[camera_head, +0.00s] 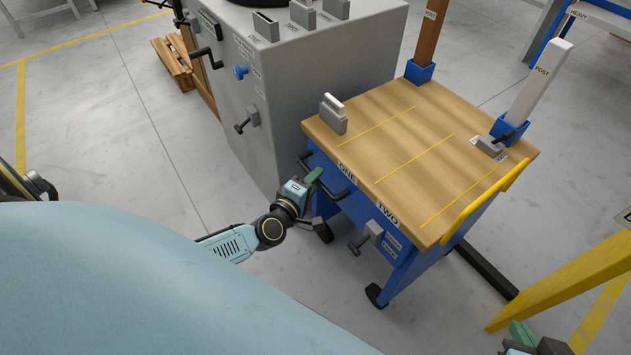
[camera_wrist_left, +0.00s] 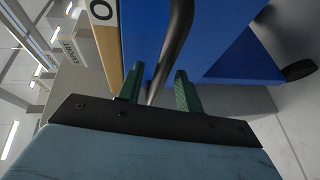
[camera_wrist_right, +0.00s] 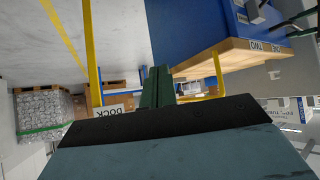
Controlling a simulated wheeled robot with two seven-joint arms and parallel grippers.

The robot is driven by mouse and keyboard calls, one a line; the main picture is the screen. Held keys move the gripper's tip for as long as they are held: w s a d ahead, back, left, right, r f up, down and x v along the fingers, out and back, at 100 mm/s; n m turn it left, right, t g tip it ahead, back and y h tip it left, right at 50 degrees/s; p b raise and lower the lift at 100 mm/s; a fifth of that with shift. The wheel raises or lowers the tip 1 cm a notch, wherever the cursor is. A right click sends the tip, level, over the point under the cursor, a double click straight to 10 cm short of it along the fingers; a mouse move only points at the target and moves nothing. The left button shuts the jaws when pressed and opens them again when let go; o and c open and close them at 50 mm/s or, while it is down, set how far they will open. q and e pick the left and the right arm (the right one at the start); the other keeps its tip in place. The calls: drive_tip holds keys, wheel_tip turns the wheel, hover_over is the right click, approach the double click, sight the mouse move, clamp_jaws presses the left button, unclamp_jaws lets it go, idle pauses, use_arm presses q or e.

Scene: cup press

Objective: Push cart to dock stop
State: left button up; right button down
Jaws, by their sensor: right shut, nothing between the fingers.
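The cart (camera_head: 400,130) has a wooden top, blue sides and black casters, and stands against a grey cabinet. A black bar handle (camera_head: 336,192) is on its near side by the label ONE. My left gripper (camera_head: 314,178) is at this handle. In the left wrist view its green fingers (camera_wrist_left: 158,90) are apart, with the handle bar (camera_wrist_left: 173,50) between them; contact is unclear. My right gripper (camera_head: 522,335) is at the lower right, apart from the cart; its fingers (camera_wrist_right: 157,86) are together and empty. A DOCK sign (camera_wrist_right: 112,110) shows beyond it.
A yellow frame (camera_head: 570,275) stands right of the cart, with a dark floor bar (camera_head: 485,268) between them. The grey cabinet (camera_head: 290,95) blocks the cart's left. A yellow rail (camera_head: 485,203) runs along the cart's right edge. Open floor lies at left.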

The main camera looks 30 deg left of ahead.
use_arm(q)
drive_tip(key=shift+w+f, duration=0.1)
drive_tip(key=shift+w, duration=0.45)
clamp_jaws()
